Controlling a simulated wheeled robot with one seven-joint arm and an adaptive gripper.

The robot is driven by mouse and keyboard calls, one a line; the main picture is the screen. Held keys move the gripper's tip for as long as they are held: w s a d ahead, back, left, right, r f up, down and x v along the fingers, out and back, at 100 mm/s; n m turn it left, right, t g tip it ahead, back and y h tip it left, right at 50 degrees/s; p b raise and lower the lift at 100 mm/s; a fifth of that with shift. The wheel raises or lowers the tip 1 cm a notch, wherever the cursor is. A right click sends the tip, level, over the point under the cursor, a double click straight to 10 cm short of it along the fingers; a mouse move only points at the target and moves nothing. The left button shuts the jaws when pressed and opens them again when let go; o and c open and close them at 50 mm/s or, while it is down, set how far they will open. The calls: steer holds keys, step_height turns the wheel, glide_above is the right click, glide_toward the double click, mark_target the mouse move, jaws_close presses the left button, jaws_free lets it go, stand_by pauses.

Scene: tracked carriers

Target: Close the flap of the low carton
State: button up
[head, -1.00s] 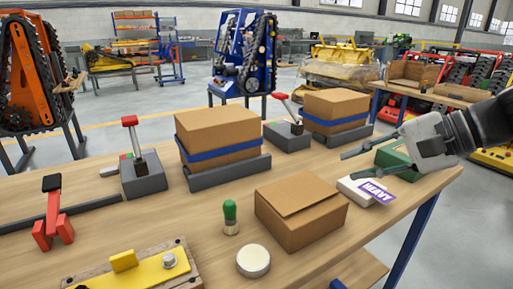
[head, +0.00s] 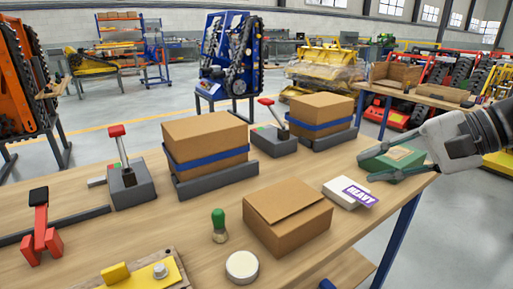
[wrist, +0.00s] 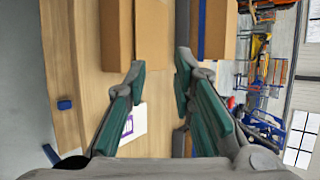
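The low carton (head: 287,220) is a plain brown box near the front right of the bench. In the wrist view, a plain brown carton (wrist: 152,32), likely this one, shows ahead of the fingers at the top. My gripper (head: 366,166) is open and empty, beyond and to the right of the carton, apart from it. Its two fingers show spread in the wrist view (wrist: 160,75).
A green-handled tool (head: 219,228) and a round white tin (head: 242,266) are left of the carton. Blue-strapped cartons (head: 205,150) (head: 322,121) stand behind.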

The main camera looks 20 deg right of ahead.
steer(key=shift+s+d+r, duration=0.3)
steer(key=shift+s+d, duration=0.05)
steer(key=shift+c, duration=0.5)
